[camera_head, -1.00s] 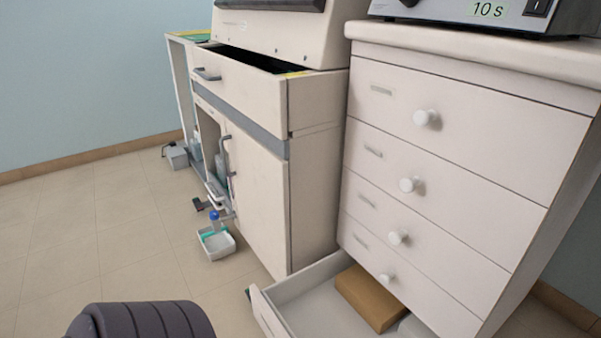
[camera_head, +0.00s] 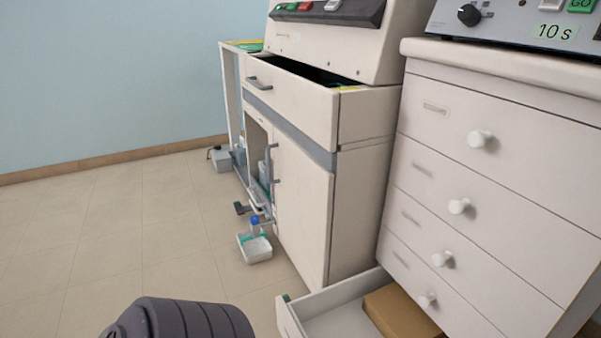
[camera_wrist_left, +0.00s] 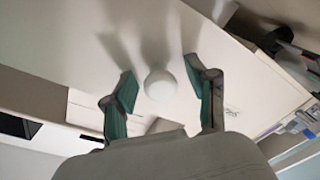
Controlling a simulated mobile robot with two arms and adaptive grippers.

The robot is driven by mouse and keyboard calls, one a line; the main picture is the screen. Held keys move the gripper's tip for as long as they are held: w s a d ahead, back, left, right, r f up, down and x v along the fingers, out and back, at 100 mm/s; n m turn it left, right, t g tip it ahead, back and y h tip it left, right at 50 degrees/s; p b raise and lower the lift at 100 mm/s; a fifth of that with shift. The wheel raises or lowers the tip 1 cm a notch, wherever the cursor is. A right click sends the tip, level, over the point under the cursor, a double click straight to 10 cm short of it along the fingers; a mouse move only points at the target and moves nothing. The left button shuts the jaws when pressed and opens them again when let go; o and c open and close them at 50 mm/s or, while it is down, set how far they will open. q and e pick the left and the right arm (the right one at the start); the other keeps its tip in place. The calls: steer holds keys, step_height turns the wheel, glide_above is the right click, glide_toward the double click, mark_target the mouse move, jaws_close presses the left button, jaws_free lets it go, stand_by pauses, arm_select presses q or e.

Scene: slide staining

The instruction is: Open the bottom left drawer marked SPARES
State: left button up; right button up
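The bottom drawer (camera_head: 336,292) of the right-hand cabinet stands pulled out, and a brown box (camera_head: 396,309) lies in it. Its outer front face is mostly hidden in the head view, and I cannot read a SPARES label. In the left wrist view, a round white knob (camera_wrist_left: 160,85) stands out from a pale drawer front (camera_wrist_left: 100,35). My left gripper (camera_wrist_left: 160,72) is open, with one green-padded finger on each side of the knob. A gap shows between the knob and both fingers. My right gripper is in neither view.
Several shut drawers with white knobs (camera_head: 459,206) are above the open one. To the left, a cabinet has a partly open top drawer (camera_head: 290,95) and a door (camera_head: 300,205). A small white tray (camera_head: 255,248) is near it. The floor at left is clear.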

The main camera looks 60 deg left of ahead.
arm_select(q)
steer(key=s, duration=1.2)
stand_by(0.4)
